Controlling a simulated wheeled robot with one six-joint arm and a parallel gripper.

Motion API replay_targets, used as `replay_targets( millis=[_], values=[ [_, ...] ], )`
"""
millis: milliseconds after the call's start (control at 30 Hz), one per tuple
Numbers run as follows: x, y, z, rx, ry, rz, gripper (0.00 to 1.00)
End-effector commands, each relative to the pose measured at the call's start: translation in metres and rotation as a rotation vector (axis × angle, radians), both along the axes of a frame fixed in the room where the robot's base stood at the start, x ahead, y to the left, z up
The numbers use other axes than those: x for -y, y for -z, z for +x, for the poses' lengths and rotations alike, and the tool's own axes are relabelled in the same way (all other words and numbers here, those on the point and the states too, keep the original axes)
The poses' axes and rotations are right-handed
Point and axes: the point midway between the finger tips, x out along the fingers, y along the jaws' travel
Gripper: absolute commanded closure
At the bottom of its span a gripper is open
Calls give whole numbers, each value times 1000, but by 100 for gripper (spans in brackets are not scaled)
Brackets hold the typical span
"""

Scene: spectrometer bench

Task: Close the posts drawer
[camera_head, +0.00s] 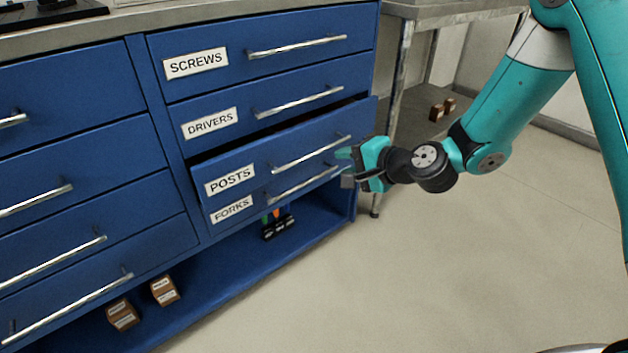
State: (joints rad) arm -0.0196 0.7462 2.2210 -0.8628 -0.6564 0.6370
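The posts drawer (255,165) is in the right column of the blue cabinet, third from the top, with a white POSTS label (230,180). It stands out from the cabinet front, and a dark gap shows along its top edge. Its silver bar handle (311,154) runs across the right half of its front. My gripper (345,166) is at the right end of this handle, in front of the drawer. I cannot tell whether it touches the handle, or whether its fingers are open or shut.
The drivers drawer (225,106) above looks shut, and the forks drawer (250,207) is just below. Small boxes (165,291) and a dark rack (278,227) sit on the open bottom shelf. A metal table (440,12) stands to the right. The floor in front is clear.

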Motion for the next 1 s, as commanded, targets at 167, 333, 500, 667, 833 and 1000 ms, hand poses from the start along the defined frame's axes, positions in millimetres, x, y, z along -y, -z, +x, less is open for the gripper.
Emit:
replay_targets(
  millis=[167, 333, 500, 667, 833, 1000],
  values=[
    [17, 33, -12, 113, 65, 82, 64],
    [29, 32, -17, 171, 118, 114, 64],
    [27, 28, -13, 185, 129, 117, 64],
    [12, 29, 7, 189, 124, 118, 64],
    [-10, 39, 38, 187, 121, 117, 64],
    [-32, 48, 71, 188, 123, 117, 64]
  ],
)
